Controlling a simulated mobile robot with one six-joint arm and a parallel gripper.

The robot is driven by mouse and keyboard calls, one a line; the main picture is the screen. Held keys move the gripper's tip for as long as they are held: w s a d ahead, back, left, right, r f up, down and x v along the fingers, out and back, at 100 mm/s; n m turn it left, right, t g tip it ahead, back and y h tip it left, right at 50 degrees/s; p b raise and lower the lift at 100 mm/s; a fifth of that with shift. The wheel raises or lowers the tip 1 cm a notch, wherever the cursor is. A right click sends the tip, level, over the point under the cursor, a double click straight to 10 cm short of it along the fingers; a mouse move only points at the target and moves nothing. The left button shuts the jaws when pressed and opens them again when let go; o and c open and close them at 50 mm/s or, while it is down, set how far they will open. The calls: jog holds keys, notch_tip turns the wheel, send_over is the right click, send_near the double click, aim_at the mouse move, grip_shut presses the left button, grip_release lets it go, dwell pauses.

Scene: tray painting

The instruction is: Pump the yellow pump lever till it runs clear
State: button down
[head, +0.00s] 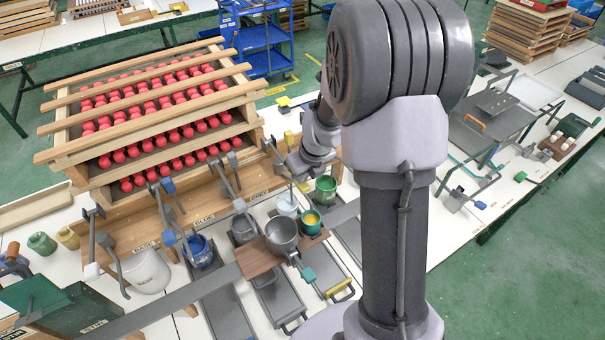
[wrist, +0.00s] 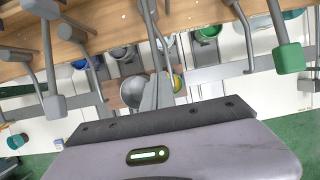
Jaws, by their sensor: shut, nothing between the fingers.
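A small yellow block (head: 303,187) shows at the pump row in the head view, just below my gripper; I cannot tell if it is the yellow lever's end. My gripper (wrist: 158,92) is shut and empty in the wrist view, above the pots. In the head view it is mostly hidden by my arm. A teal cup with yellow paint (head: 312,220) stands beside a metal pot (head: 282,238) on a brown board (head: 258,259). Both show in the wrist view: the cup (wrist: 178,82) and the pot (wrist: 133,91).
Grey levers stand along the wooden pump bench, including a green-ended one (wrist: 290,57) at right. Below are a blue bucket (head: 200,253), a white bucket (head: 147,271) and a green pot (head: 326,189). A wooden rack (head: 148,145) of red pieces stands behind.

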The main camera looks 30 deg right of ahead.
aim_at(302, 186)
jog(key=shift+f+b, duration=1.65)
jog(key=shift+f, duration=0.6)
notch_tip(302, 186, up, 11)
jog(key=p, duration=1.1)
jog(key=shift+f, duration=0.2)
